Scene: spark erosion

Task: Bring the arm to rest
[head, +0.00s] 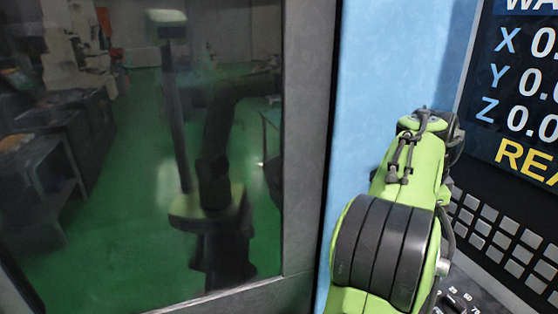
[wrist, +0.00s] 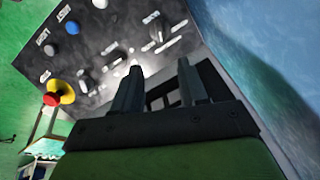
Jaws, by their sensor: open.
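My arm, green with black bands, rises at the right of the head view, close in front of the machine's control side. My gripper (wrist: 160,70) shows in the wrist view with its two dark fingers apart and nothing visible between them. Its fingers point toward a dark control panel (wrist: 100,55) with knobs and buttons. I cannot tell whether the fingertips touch the panel. In the head view the gripper cannot be made out.
A red stop button (wrist: 50,99) on a yellow base, a blue button (wrist: 72,27) and knobs are near the fingers. In the head view, a screen (head: 520,90) and keypad (head: 505,240) stand right of the arm. A dark glass door (head: 120,200) reflecting the room fills the left.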

